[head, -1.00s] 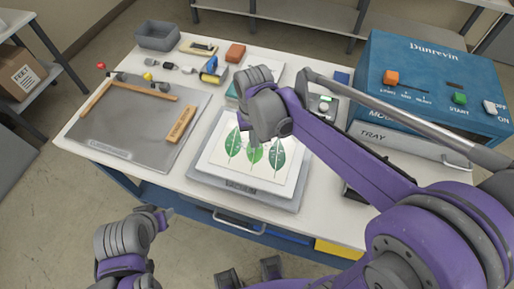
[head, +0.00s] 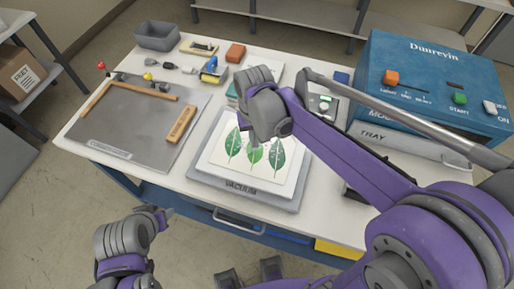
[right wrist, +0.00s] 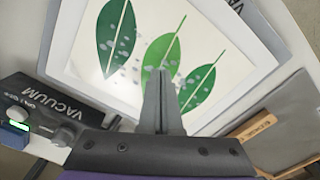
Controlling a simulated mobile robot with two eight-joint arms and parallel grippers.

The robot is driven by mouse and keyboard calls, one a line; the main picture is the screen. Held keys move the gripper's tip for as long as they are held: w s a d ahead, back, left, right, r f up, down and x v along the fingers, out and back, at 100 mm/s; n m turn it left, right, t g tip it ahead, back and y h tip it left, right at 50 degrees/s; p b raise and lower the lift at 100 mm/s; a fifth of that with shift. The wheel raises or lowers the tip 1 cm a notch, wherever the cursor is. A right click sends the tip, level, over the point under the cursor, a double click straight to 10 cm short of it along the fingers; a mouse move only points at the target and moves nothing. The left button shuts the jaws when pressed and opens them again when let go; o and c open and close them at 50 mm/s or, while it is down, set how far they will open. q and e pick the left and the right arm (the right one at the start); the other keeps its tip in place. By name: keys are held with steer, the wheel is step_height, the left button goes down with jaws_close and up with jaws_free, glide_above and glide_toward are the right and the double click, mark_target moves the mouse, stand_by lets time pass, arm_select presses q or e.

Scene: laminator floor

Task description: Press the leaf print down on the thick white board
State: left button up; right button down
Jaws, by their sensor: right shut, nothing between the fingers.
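The leaf print (head: 270,155) shows three green leaves on a pale sheet. It lies on the thick white board (head: 226,171); whether it is flat all over I cannot tell. In the right wrist view the print (right wrist: 104,68) has scattered pale grey specks across the leaves. My right gripper (head: 254,143) is shut and empty, pointing down over the middle leaf; contact is not clear. In the right wrist view its closed fingers (right wrist: 162,78) hide the middle leaf's lower part. My left gripper (head: 160,214) is in front of the table at lower left; its jaw opening is unclear.
The board rests on a grey vacuum plate (head: 240,187). A vacuum control box (head: 323,105) with a green light stands behind it. The blue laminator (head: 430,85) is at right. A grey mat (head: 125,130) with a wooden block (head: 181,123) is at left. Small tools lie behind.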

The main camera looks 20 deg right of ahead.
arm_select(q)
steer(key=shift+s+f+b, duration=0.25)
steer(key=shift+f+b, duration=0.3)
steer(key=shift+f, duration=0.15)
arm_select(e)
steer(key=shift+f, duration=0.9)
arm_select(q)
steer(key=shift+r, duration=0.1)
arm_select(e)
steer(key=shift+r+p, duration=2)
steer(key=shift+r, duration=1.55)
arm_select(q)
steer(key=r, duration=0.1)
steer(key=w+r, duration=0.1)
steer(key=r, duration=0.1)
steer(key=w+r, duration=0.1)
steer(key=r, duration=0.1)
steer(key=shift+r, duration=0.1)
